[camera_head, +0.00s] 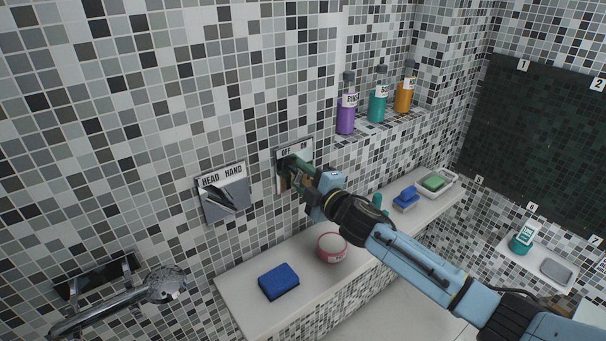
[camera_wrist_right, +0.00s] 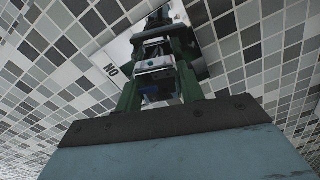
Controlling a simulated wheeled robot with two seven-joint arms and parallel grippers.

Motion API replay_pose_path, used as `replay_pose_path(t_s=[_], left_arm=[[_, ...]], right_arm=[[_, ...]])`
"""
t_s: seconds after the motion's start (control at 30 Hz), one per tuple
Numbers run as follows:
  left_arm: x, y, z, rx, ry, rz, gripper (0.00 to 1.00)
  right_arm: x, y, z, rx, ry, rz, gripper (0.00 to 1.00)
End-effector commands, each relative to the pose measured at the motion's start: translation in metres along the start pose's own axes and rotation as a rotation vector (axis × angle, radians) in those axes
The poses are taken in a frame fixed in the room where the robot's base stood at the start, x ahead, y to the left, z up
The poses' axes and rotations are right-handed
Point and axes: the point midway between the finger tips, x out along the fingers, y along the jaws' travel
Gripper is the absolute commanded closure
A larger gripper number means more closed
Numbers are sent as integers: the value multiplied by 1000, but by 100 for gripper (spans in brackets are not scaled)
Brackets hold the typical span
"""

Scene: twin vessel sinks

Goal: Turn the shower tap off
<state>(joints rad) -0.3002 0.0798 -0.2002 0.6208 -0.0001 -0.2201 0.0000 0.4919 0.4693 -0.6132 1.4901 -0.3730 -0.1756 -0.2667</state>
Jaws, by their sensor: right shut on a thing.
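The shower tap's plate (camera_head: 308,148) is on the mosaic wall, with OFF and ON lettering along its top edge. The plate also shows in the right wrist view (camera_wrist_right: 116,68), with the ON label by its edge. My right gripper (camera_head: 288,168) is at the plate, coming from the right. In the right wrist view its dark green fingers (camera_wrist_right: 157,65) are on both sides of the metal tap handle (camera_wrist_right: 155,66) and shut on it. The gripper hides most of the handle in the head view, so its exact angle is hard to tell. My left gripper is not in view.
A HEAD/HAND lever plate (camera_head: 232,190) is left of the tap. A hand shower (camera_head: 165,285) is at lower left. The ledge below bears a blue sponge (camera_head: 279,281) and a pink tub (camera_head: 332,247). Several bottles, including a purple one (camera_head: 346,110), stand on a shelf at upper right.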

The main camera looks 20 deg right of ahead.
Motion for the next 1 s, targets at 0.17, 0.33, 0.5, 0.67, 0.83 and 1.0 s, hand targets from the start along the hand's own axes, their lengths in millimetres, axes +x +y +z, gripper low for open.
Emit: replay_pose_path(t_s=[0.17, 0.33, 0.5, 0.67, 0.83, 1.0], left_arm=[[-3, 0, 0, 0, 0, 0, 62], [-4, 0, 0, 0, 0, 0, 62], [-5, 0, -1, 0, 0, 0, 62], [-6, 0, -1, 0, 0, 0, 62], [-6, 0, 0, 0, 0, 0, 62], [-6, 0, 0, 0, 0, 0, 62]], right_arm=[[0, -1, 0, -130, 0, -2, 85], [0, -2, 0, -223, -1, -2, 85], [0, -2, 1, -279, -1, -1, 85], [0, -2, 1, -305, -1, -1, 85], [0, -2, 1, -313, -1, -1, 85], [0, -2, 1, -314, -1, -1, 85]])
